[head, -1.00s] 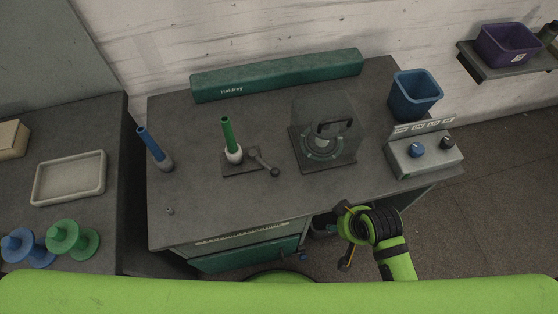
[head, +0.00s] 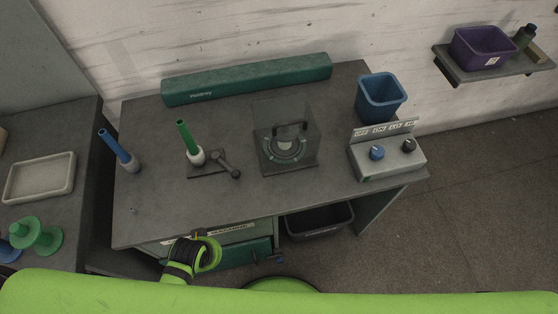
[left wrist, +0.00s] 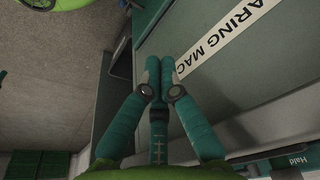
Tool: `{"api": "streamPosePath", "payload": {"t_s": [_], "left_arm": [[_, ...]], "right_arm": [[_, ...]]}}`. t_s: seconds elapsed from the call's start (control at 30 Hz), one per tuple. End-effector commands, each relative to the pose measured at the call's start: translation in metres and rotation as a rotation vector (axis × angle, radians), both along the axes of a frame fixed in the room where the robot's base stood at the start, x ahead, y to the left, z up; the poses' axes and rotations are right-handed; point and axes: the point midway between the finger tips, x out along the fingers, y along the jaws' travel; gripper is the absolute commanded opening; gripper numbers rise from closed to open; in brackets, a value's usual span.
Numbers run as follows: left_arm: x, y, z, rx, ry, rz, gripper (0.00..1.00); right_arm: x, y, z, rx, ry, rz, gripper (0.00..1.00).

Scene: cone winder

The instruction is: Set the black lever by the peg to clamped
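The black lever (head: 224,164) sits on a small dark plate on the grey bench, just right of the green peg (head: 187,137) with its white collar. Its arm points down and right from the pivot and ends in a round knob. My left arm shows at the bench's front edge in the head view, well below the lever; its fingers cannot be made out there. In the left wrist view my left gripper (left wrist: 160,64) has its teal fingers together with nothing between them, near a lettered strip (left wrist: 225,38). My right gripper is not in view.
A blue peg (head: 119,151) stands left. A clear-covered device (head: 285,150), a switch box (head: 387,158) and a blue bin (head: 381,98) are to the right. A long green box (head: 247,78) lies along the back. The bench front near the lever is clear.

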Motion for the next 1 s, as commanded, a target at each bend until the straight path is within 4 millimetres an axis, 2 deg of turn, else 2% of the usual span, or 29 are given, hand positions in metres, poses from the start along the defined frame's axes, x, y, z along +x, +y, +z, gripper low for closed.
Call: {"api": "streamPosePath", "payload": {"t_s": [0.03,0.1,0.47,0.53,0.6,0.8,1.0], "left_arm": [[0.007,0.0,0.024,-0.002,-0.017,-0.001,0.0],[0.012,-0.001,0.049,-0.005,-0.029,-0.003,0.0],[0.026,-0.006,0.137,-0.026,-0.086,-0.037,0.0],[0.034,-0.009,0.158,-0.038,-0.112,-0.068,0.0],[0.049,-0.017,0.177,-0.065,-0.155,-0.137,0.0],[0.093,-0.035,0.188,-0.136,-0.253,-0.311,0.0],[0.142,-0.041,0.192,-0.195,-0.351,-0.439,0.0]], "right_arm": [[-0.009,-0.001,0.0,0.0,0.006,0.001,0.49],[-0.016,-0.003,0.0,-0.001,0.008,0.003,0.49],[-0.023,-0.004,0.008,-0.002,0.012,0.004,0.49],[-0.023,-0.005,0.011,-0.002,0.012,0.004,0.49],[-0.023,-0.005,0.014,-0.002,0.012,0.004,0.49],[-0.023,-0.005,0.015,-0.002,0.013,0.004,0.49],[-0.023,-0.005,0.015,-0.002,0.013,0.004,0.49]]}}
